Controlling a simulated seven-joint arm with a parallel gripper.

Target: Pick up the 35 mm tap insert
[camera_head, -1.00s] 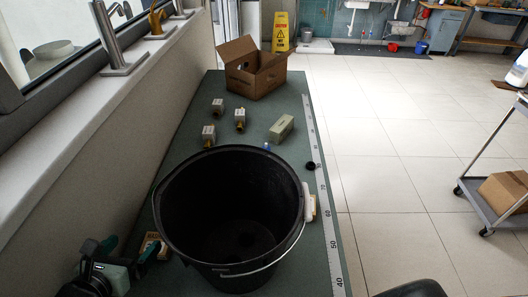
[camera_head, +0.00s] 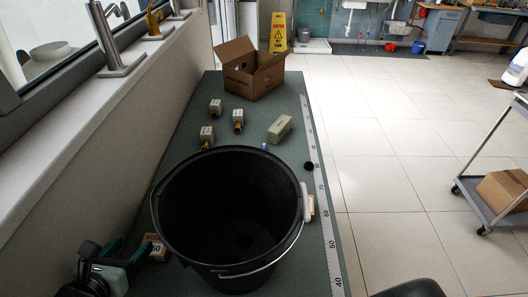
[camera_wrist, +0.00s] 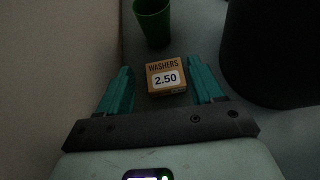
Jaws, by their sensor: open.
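Three small tap inserts with pale grey bodies stand on the green bench beyond the bucket: one farther back (camera_head: 215,106), one to its right (camera_head: 238,120) and one nearer (camera_head: 206,137). Brass-coloured ends show on the nearer two. I cannot tell which is the 35 mm one. My gripper (camera_head: 130,247) is at the near left of the bench, far from them. In the wrist view my gripper (camera_wrist: 163,78) is open, with its teal fingers apart and nothing held. A washers box marked 2.50 (camera_wrist: 166,78) lies between and just beyond the fingertips.
A big black bucket (camera_head: 175,210) fills the near bench, between my gripper and the inserts. A green cup (camera_wrist: 153,22) stands beyond the washers box. The wall bounds the left.

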